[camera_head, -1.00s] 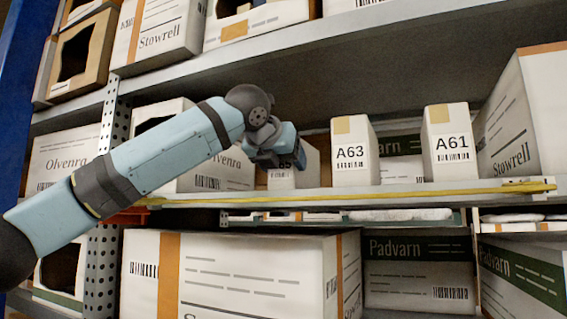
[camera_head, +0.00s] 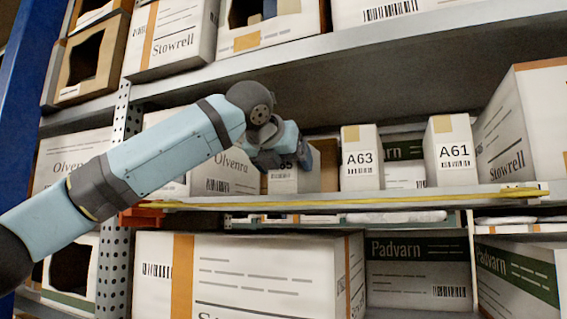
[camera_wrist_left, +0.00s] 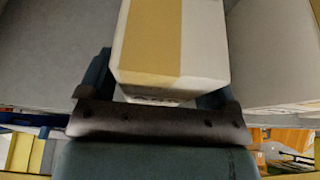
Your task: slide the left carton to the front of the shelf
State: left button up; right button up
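The left carton (camera_head: 283,182) is a small white box with a tan tape band, on the middle shelf (camera_head: 430,193). Its label is partly covered by my gripper; a "5" shows. My left gripper (camera_head: 300,160) is at its upper front. In the left wrist view one finger lies along each side of the carton (camera_wrist_left: 205,50), close against it, so the gripper (camera_wrist_left: 160,95) looks shut on it. The carton stands upright. Two similar cartons, A63 (camera_head: 360,173) and A61 (camera_head: 450,163), stand to its right. My right gripper is not in view.
A yellow strip (camera_head: 400,200) runs along the shelf's front edge. A white Olvenra box (camera_head: 225,175) is close on the left, a Stowrell box (camera_head: 525,130) at the right end. The upper shelf (camera_head: 380,42) hangs above. An orange bracket (camera_head: 141,216) marks the left post.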

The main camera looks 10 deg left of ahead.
pick_arm(q)
jog(key=shift+o, duration=0.6)
jog(key=shift+s+a, duration=0.1)
jog(key=shift+s, duration=0.05)
jog(key=shift+s+r, duration=0.1)
jog(key=shift+s, duration=0.1)
jog(key=b+v, duration=0.3)
jog(key=v, duration=1)
jog(key=shift+r, duration=0.2)
jog(key=shift+s+f, duration=0.1)
